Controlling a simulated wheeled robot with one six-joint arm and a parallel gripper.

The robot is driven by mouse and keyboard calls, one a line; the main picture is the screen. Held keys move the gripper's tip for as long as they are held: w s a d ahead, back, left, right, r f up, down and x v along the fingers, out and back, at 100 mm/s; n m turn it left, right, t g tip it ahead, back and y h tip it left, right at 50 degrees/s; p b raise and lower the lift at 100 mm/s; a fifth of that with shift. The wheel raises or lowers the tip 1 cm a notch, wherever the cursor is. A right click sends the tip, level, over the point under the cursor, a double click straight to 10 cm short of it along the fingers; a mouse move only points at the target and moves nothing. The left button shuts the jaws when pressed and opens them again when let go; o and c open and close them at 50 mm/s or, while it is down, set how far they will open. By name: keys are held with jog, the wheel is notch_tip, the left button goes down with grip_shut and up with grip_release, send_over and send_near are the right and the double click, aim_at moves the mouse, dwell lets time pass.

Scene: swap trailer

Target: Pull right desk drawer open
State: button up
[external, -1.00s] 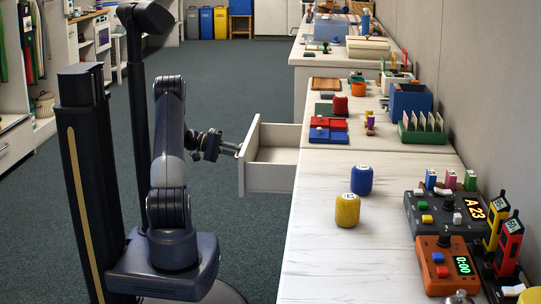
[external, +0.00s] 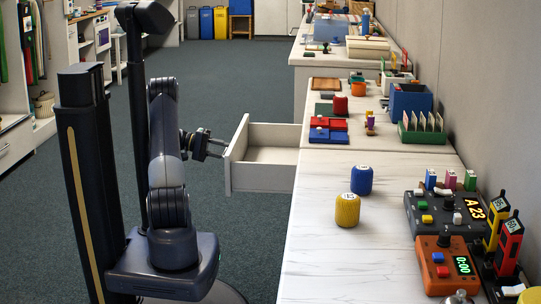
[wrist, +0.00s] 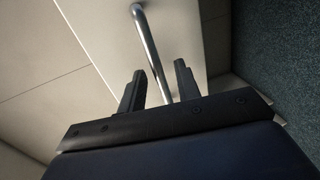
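The white desk drawer (external: 262,178) stands pulled out to the left from the desk, and its inside looks empty. Its front panel (wrist: 95,40) fills much of the wrist view. A metal bar handle (wrist: 152,50) runs down the panel between the two dark fingers. My gripper (wrist: 160,78) is open, with a visible gap between each finger and the handle. In the external view my gripper (external: 219,149) is just left of the drawer front, its fingers spread and pointing at it. The handle is hard to make out there.
The white desktop (external: 320,215) carries a yellow canister (external: 347,210), a blue canister (external: 361,180) and devices at the right, including an orange timer (external: 445,265). The carpeted floor (external: 230,95) behind and left of the drawer is clear.

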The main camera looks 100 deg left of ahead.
jog(key=p+v, duration=0.2)
jog(key=v, duration=0.8)
jog(key=shift+s+p, duration=0.3)
jog(key=shift+s, duration=0.1)
jog(key=b+x, duration=0.2)
jog(key=x, duration=0.9)
jog(key=shift+w+b, duration=0.3)
jog(key=shift+r, duration=0.1)
